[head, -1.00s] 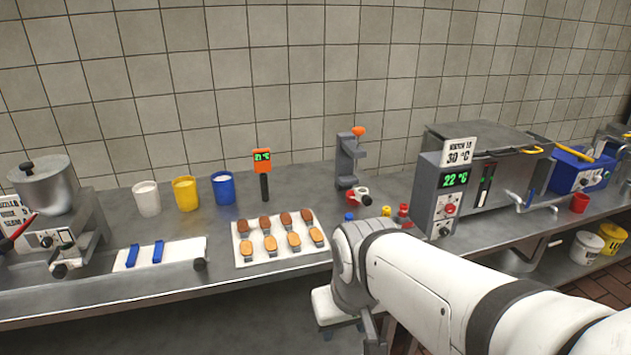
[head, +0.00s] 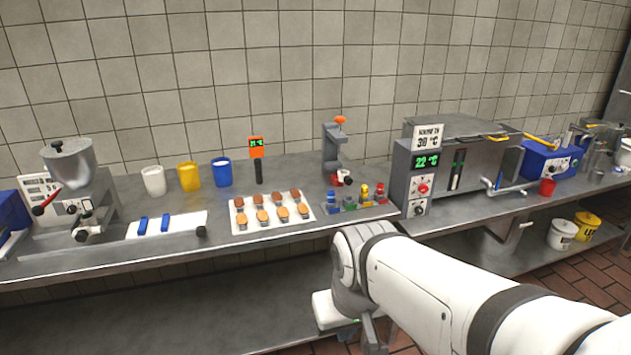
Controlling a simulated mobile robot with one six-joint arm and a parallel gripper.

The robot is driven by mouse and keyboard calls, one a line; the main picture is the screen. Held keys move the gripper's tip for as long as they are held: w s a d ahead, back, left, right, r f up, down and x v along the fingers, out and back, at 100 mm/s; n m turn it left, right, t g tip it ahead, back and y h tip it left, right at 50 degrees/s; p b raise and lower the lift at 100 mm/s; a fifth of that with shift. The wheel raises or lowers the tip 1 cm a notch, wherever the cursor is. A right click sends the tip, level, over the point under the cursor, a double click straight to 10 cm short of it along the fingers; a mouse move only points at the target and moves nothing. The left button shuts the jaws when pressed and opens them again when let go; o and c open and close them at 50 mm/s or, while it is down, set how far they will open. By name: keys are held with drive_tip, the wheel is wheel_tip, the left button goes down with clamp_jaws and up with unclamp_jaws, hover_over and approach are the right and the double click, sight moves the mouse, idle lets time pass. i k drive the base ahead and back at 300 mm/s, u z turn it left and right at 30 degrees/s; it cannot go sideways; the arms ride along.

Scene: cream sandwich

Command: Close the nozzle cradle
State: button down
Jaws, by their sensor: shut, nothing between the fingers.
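A grey upright stand with an orange knob on top (head: 333,150) is at the back of the steel counter, right of centre. It looks like the nozzle cradle; a dark and white fitting with some red sits low on it. I cannot tell from here whether it is open or closed. In front of it lies a rack of small coloured nozzles (head: 350,207). My gripper (head: 372,335) hangs at the bottom of the head view, in front of and below the counter edge, away from the cradle. It is shut and empty; its tips are cut off by the frame.
A tray of shells (head: 233,228) lies left of the nozzle rack. A depositor with a steel hopper (head: 72,165) stands at the left. White, yellow and blue cups (head: 222,174) line the back.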

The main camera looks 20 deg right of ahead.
sight(344, 175)
drive_tip(key=z, duration=0.55)
drive_tip(key=i, duration=1.2)
drive_tip(key=u, duration=0.55)
